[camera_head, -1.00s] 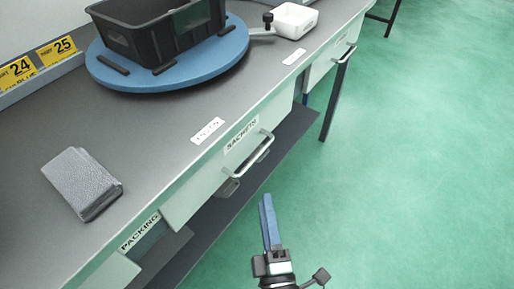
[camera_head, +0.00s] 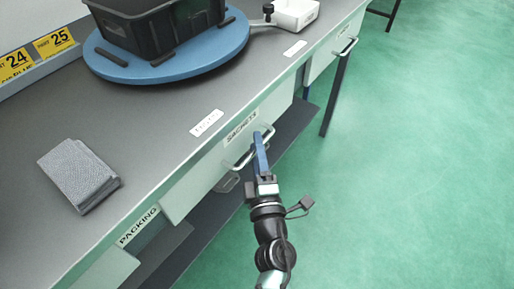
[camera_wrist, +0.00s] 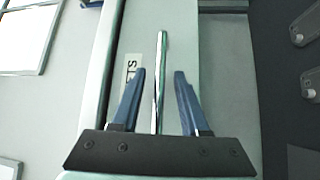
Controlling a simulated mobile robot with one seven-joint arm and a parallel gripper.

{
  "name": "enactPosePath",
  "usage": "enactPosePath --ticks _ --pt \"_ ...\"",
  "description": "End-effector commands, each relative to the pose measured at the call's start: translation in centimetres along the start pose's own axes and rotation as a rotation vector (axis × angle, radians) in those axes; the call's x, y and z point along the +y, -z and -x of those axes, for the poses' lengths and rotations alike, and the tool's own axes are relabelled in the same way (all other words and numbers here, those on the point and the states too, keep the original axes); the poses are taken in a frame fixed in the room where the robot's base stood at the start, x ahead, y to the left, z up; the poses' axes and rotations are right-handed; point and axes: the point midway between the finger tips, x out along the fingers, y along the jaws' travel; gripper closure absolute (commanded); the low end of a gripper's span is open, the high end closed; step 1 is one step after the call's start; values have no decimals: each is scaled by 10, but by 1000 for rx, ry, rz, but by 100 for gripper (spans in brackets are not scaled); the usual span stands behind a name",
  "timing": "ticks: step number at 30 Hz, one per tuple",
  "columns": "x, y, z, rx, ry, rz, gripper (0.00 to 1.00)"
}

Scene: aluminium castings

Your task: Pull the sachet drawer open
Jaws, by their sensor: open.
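The sachet drawer (camera_head: 205,179) is a pale green-grey front under the bench top, with a "SACHETS" label (camera_head: 241,127) and a metal bar handle (camera_head: 241,161). The drawer front looks closed. My gripper (camera_head: 259,142) has blue fingers and is at the right part of the handle. In the wrist view, my gripper (camera_wrist: 160,75) is open, with the bar handle (camera_wrist: 160,60) running between the two fingers, apart from both. Part of the label (camera_wrist: 130,68) shows beside the left finger. In the head view my fingers cover part of the handle.
The bench top (camera_head: 140,130) carries a grey folded cloth (camera_head: 79,175), a blue turntable (camera_head: 215,52) with a black bin (camera_head: 160,35), and a white tray (camera_head: 296,12). A "PACKING" drawer (camera_head: 105,270) is at lower left. Green floor at right is clear.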

Motion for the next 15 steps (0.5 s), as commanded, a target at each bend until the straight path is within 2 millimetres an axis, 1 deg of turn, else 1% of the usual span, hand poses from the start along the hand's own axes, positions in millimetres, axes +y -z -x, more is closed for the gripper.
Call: enactPosePath --ticks 5,6,8,9,13,15 --pt "0 0 0 0 0 0 55" --pt "0 0 0 0 0 0 59" --pt "0 0 0 0 0 0 70" --pt "0 0 0 0 0 0 77" --pt "0 0 0 0 0 0 100" --pt "0 0 0 0 0 0 100"
